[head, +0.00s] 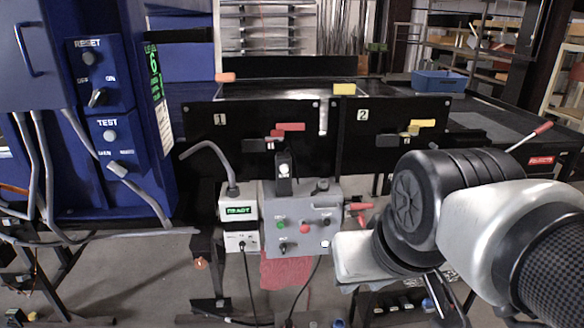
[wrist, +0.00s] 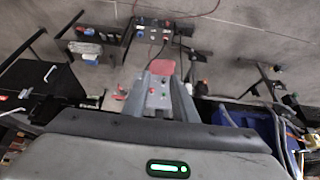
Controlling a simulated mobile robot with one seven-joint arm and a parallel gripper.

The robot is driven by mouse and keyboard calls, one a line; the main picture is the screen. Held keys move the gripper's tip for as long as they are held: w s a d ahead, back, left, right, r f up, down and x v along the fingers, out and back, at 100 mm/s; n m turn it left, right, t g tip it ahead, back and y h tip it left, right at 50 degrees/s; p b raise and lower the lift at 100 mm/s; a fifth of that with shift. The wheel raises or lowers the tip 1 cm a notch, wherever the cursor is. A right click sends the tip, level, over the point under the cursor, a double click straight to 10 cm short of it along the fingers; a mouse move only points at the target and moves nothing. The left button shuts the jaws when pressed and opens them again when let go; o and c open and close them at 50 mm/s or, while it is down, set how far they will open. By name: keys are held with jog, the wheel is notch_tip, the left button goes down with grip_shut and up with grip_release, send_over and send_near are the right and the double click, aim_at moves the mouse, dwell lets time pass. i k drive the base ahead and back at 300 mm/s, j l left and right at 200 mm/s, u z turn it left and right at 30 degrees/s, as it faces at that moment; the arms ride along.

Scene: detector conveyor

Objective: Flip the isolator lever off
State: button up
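A grey control box (head: 303,222) hangs at the front of the conveyor, with green, red and black controls. I cannot tell for certain which is the isolator lever. The box (wrist: 160,93) also shows in the wrist view, with a red handle (wrist: 120,94) at its left.
A small READY display unit (head: 238,210) is fixed left of the box. A blue cabinet (head: 124,135) with RESET and TEST switches stands at the left. A red-tipped rod (head: 543,128) rises near the REJECTS bin at the right.

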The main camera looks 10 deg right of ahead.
aim_at(360, 206)
jog(key=i+l, duration=0.15)
jog(key=i, duration=0.25)
jog(key=i+l, duration=0.2)
jog(key=i, duration=0.2)
jog(key=i+l, duration=0.15)
jog(key=i, duration=0.2)
jog(key=l, duration=0.15)
